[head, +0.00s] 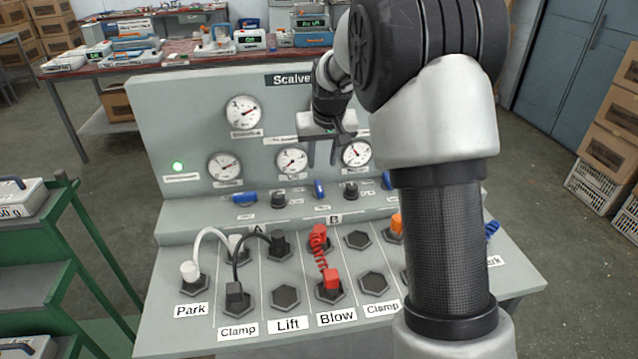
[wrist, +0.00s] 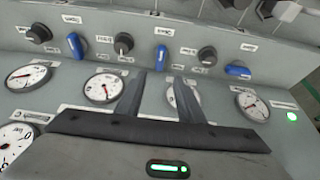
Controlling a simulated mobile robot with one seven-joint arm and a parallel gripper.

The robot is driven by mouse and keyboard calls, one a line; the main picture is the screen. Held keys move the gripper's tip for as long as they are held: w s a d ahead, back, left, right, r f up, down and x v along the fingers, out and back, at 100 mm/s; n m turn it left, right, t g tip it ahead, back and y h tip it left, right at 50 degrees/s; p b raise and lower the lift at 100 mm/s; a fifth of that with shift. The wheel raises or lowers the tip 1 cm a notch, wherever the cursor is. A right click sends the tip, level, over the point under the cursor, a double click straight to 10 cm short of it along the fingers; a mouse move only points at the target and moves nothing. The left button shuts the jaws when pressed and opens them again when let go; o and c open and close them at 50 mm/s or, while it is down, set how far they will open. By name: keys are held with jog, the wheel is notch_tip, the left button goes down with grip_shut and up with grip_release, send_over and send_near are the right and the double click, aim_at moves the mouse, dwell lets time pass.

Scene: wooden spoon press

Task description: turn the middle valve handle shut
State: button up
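The middle valve handle (head: 319,188) is a blue lever on the sloped ledge below the gauges, between two black knobs. It points up and down in the head view. In the wrist view the middle handle (wrist: 161,57) also stands upright, just beyond the fingertips. My gripper (head: 322,162) is above it in front of the gauge panel, fingers pointing down. In the wrist view my gripper (wrist: 155,80) has its two fingers apart with nothing between them, not touching the handle.
The left blue handle (head: 245,199) lies sideways; the right blue handle (head: 387,180) is upright and tilted. A black knob (head: 278,200) and another black knob (head: 350,190) flank the middle handle. Sockets with cables, including a red coiled cable (head: 321,260), fill the lower panel.

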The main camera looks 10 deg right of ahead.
aim_at(319, 185)
jog(key=b+x, duration=0.1)
jog(key=x, duration=1.1)
jog(key=shift+c, duration=0.2)
grip_shut()
